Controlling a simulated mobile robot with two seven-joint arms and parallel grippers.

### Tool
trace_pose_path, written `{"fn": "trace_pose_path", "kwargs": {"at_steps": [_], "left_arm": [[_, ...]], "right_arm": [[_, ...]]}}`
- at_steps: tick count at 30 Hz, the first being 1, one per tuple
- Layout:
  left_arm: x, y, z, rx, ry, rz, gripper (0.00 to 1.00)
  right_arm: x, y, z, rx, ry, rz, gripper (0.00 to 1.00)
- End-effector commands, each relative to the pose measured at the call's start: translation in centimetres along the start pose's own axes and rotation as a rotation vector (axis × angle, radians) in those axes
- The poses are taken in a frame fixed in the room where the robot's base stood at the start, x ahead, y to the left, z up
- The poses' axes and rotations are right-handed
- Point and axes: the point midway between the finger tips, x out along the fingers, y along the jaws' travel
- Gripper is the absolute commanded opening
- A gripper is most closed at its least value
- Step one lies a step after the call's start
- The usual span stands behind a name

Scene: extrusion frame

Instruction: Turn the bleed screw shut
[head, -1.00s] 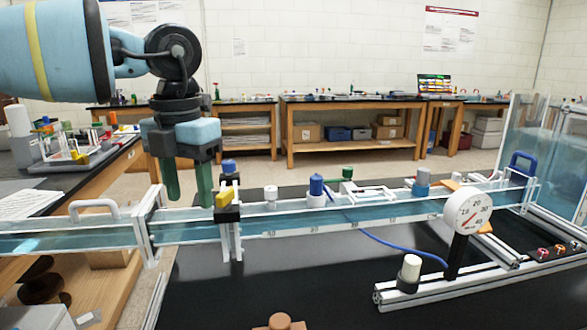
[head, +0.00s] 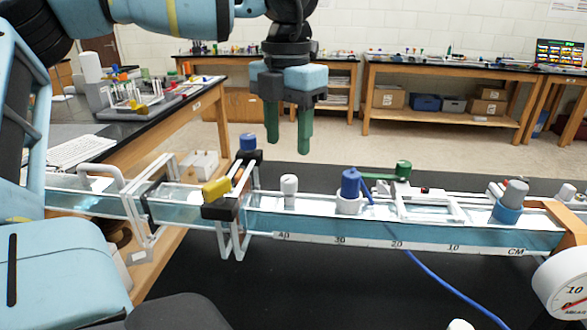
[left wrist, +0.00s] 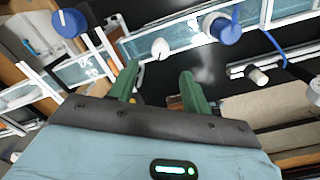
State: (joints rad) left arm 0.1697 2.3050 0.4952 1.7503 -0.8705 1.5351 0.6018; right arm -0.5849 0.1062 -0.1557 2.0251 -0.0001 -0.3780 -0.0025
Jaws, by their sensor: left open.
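A small white knob (head: 289,186) stands upright on top of the long clear channel (head: 330,224); it may be the bleed screw, but no label shows. It also shows in the left wrist view (left wrist: 160,48), just beyond the fingertips. My left gripper (head: 288,146) points down with its green fingers apart and empty. In the head view it hangs above the white knob with a gap; depth is hard to judge. The left wrist view shows the same open fingers (left wrist: 160,73) touching nothing. My right gripper is out of view.
A blue knob (head: 350,184) with a blue hose stands right of the white knob. A yellow-and-black clamp (head: 218,192) and another blue knob (head: 248,142) stand left. A round gauge (head: 563,283) is at lower right. The black tabletop (head: 330,280) in front is mostly clear.

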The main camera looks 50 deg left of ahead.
Motion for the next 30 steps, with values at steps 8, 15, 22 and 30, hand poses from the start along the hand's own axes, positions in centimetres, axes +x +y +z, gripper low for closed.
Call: {"fn": "trace_pose_path", "kwargs": {"at_steps": [8, 15, 22, 30], "left_arm": [[3.9, 0.0, -0.1, 0.0, 0.005, -0.001, 0.48], [6.7, 0.0, 0.0, -0.001, 0.003, -0.001, 0.48], [7.4, 0.1, 0.0, -0.001, 0.001, -0.001, 0.48], [7.4, 0.0, 0.0, -0.001, 0.001, -0.001, 0.35]], "right_arm": [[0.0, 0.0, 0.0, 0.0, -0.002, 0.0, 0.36], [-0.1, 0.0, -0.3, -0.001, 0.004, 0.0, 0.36], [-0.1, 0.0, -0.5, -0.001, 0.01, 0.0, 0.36], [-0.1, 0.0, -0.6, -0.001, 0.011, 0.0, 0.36]]}}
